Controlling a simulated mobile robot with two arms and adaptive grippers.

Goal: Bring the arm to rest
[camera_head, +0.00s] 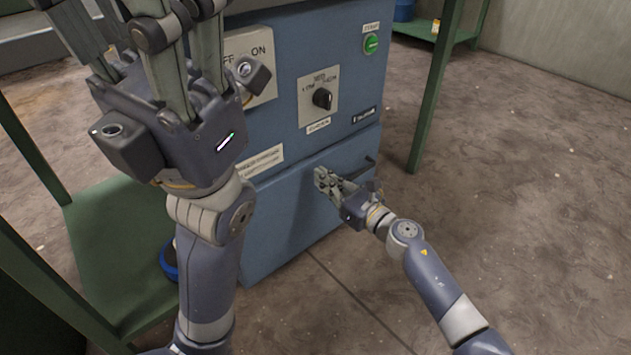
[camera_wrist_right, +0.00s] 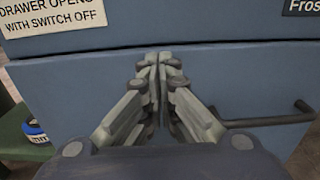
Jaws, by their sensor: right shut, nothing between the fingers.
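My right gripper (camera_head: 322,178) is low in front of the blue machine's lower drawer front (camera_head: 270,228). In the right wrist view its fingers (camera_wrist_right: 158,62) are pressed together and hold nothing. They point at the drawer front, left of the dark bar handle (camera_wrist_right: 270,120), and do not grip it. I cannot tell whether the fingertips touch the panel. The handle also shows in the head view (camera_head: 362,166). My left gripper (camera_head: 165,85) is raised, large and close to the head camera, with its fingers upward. Its fingertips are cut off at the top, so its opening is unclear.
The blue machine (camera_head: 345,50) carries a dark knob (camera_head: 322,98), a green button (camera_head: 371,43) and an ON/OFF panel partly hidden by my left gripper. Green frame legs (camera_head: 436,90) stand on the right and a green shelf (camera_head: 110,250) on the left. Floor at right is clear.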

